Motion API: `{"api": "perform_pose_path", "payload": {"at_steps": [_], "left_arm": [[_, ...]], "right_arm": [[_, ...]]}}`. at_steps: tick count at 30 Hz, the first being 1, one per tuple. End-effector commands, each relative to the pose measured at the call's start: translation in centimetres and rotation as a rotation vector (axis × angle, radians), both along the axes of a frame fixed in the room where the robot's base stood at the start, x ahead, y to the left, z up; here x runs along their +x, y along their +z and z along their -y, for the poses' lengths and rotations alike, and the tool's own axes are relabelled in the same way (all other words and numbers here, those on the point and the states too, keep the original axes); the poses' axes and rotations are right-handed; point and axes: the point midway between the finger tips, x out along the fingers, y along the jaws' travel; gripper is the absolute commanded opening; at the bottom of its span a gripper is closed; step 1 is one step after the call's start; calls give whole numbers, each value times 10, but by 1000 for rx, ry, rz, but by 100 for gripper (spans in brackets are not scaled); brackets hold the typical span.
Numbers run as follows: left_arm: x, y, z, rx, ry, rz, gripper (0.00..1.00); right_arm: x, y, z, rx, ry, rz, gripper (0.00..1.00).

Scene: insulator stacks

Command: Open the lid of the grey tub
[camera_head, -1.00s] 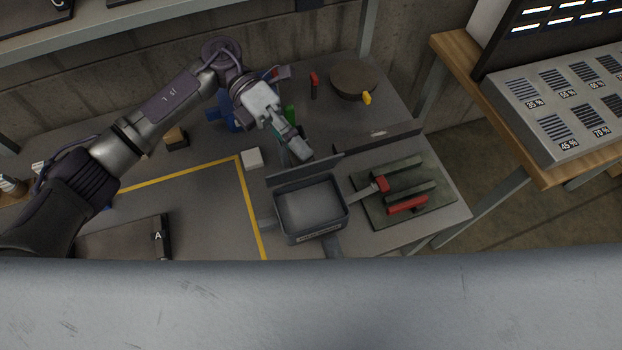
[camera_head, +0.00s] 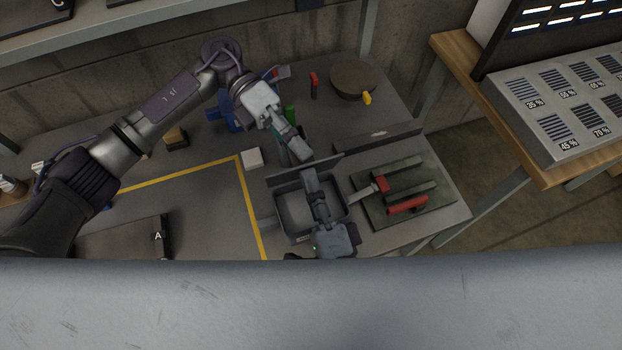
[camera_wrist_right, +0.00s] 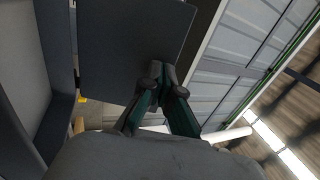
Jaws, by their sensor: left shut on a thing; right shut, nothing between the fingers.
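The grey tub (camera_head: 283,222) stands on the table in the head view, open at the top. Its lid (camera_head: 333,163) is raised along the far side, seen nearly edge-on. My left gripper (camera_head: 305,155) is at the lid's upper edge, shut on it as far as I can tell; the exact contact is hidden. My right gripper (camera_head: 310,174) reaches over the tub from the near side, shut and empty, with its tips close to the lid. In the right wrist view the lid appears to be the dark panel (camera_wrist_right: 130,45) beside the shut fingers (camera_wrist_right: 158,72).
A green-grey board (camera_head: 440,208) with red-handled parts lies right of the tub. A white block (camera_head: 252,158) is to the left, beside yellow tape. A dark bar (camera_head: 377,138) and a round dark object (camera_head: 353,78) are behind. The taped area is mostly clear.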

Motion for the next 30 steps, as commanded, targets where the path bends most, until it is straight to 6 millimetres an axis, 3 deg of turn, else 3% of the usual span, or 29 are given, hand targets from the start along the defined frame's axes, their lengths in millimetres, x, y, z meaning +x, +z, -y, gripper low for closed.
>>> {"api": "perform_pose_path", "payload": {"at_steps": [1,13,14,18,30], "left_arm": [[0,-7,-2,16,2,-2,0],[-3,-6,0,12,-9,-2,0],[-4,-6,0,11,-9,-1,13],[-4,-5,1,9,-13,-2,36],[-4,-4,0,9,-12,-2,38]], "right_arm": [[0,-1,0,0,0,0,0],[13,7,-4,2,-1,6,0],[13,7,-4,2,-1,7,0],[13,9,-4,4,-2,8,0],[14,10,-2,6,-7,12,0]]}}
